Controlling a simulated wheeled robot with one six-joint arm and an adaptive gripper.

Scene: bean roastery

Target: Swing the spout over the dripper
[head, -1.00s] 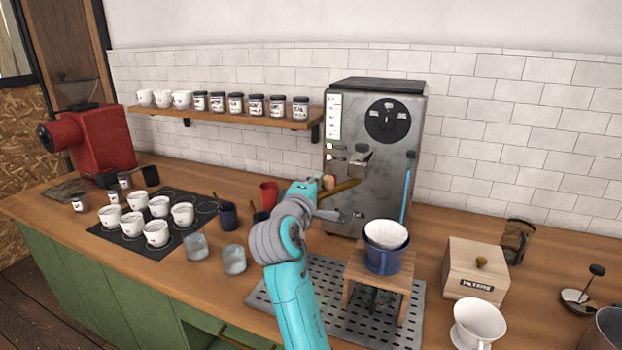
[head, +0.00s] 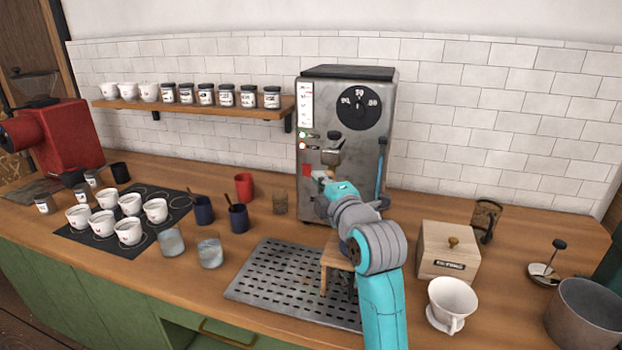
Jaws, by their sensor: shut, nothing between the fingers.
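The grey metal machine (head: 345,100) with a round dial stands against the tiled wall. A short metal fitting (head: 333,152) juts from its front. I cannot make out the swinging spout; my arm covers the area below the fitting. The wooden stand (head: 336,258) on the drip tray is partly visible, but the blue dripper with its white filter is hidden behind my arm. My gripper (head: 318,176) is shut and empty, close to the machine's front just below the fitting. I cannot tell whether it touches anything. A small red piece shows beside the fingers.
The perforated drip tray (head: 280,284) is bare left of the stand. Dark blue cups (head: 239,218) and glasses (head: 209,252) stand left of it. A wooden box (head: 447,253) and a white cup-like dripper (head: 451,303) are at right. A blue upright lever (head: 381,160) is beside my arm.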

